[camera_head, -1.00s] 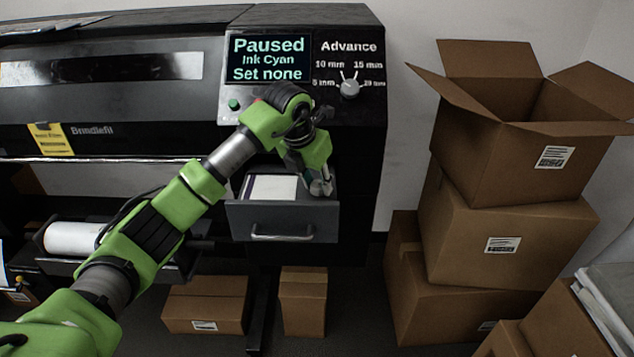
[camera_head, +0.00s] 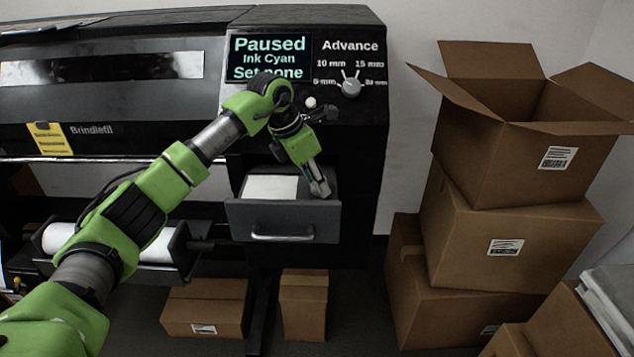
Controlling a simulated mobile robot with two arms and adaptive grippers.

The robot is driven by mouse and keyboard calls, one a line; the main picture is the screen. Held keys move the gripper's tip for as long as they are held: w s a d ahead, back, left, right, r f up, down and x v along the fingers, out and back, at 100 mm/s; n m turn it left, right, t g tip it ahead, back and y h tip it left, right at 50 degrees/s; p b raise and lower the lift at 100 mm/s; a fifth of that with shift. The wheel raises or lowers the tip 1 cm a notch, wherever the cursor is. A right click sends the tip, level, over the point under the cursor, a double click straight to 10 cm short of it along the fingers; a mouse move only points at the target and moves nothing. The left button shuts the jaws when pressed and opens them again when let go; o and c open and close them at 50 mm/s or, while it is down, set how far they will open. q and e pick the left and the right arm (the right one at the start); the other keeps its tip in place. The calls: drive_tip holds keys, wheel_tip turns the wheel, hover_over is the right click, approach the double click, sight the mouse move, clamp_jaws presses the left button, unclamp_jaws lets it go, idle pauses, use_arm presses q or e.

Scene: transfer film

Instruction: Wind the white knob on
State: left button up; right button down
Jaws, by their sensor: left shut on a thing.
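The pale knob (camera_head: 350,88) sits under the word Advance on the printer's control panel (camera_head: 366,70), with mm marks around it; I cannot tell which mark it points to. A small white round button (camera_head: 310,102) is below and left of it. My left gripper (camera_head: 319,186) points down into the right end of the open grey drawer (camera_head: 284,222), well below the knob. It is shut on a small thin thing, mostly hidden by the fingers. My right gripper is not in view.
The screen (camera_head: 269,57) reads Paused, Ink Cyan, Set none, its bottom edge partly covered by my arm. A white stack (camera_head: 271,187) lies in the drawer. A white roll (camera_head: 105,240) is at lower left. Stacked cardboard boxes (camera_head: 510,235) stand at right.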

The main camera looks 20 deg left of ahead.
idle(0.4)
use_arm(q)
drive_tip(key=o, duration=1.1)
drive_tip(key=shift+r, duration=0.15)
drive_tip(key=v, duration=1.1)
drive_tip(key=shift+s+a+r, duration=0.15)
drive_tip(key=shift+s+r, duration=0.05)
drive_tip(key=shift+r, duration=0.15)
drive_tip(key=shift+f, duration=0.1)
